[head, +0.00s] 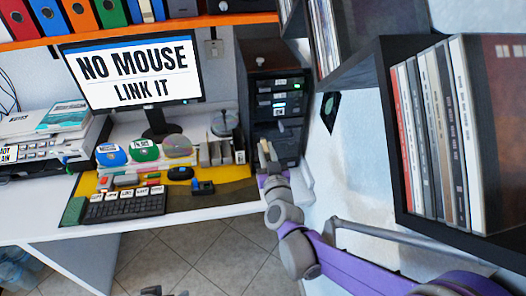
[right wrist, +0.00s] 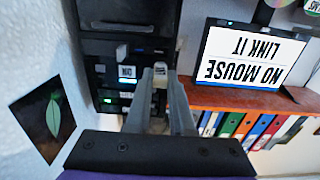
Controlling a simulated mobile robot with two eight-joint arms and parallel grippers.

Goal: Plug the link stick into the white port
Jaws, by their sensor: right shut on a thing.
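My right gripper (head: 265,152) reaches in front of the dark computer tower (head: 262,68) at the right end of the desk. In the right wrist view the right gripper (right wrist: 160,85) is shut on a small whitish piece, which looks like the link stick (right wrist: 160,76). Its tip points toward the tower front (right wrist: 97,48), where small white and green-lit spots show. A pale spot there may be the white port (right wrist: 122,51), but it is too small to be sure. I cannot tell whether the stick touches the tower. Small grey parts at the head view's bottom edge may be my left gripper (head: 152,290).
A monitor (head: 131,72) reads "NO MOUSE LINK IT". A keyboard (head: 124,205) and small items lie on a yellow mat (head: 222,196). A dark shelf (head: 388,120) with upright cases stands close on the right. Binders stand on an orange shelf (head: 200,25) above.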

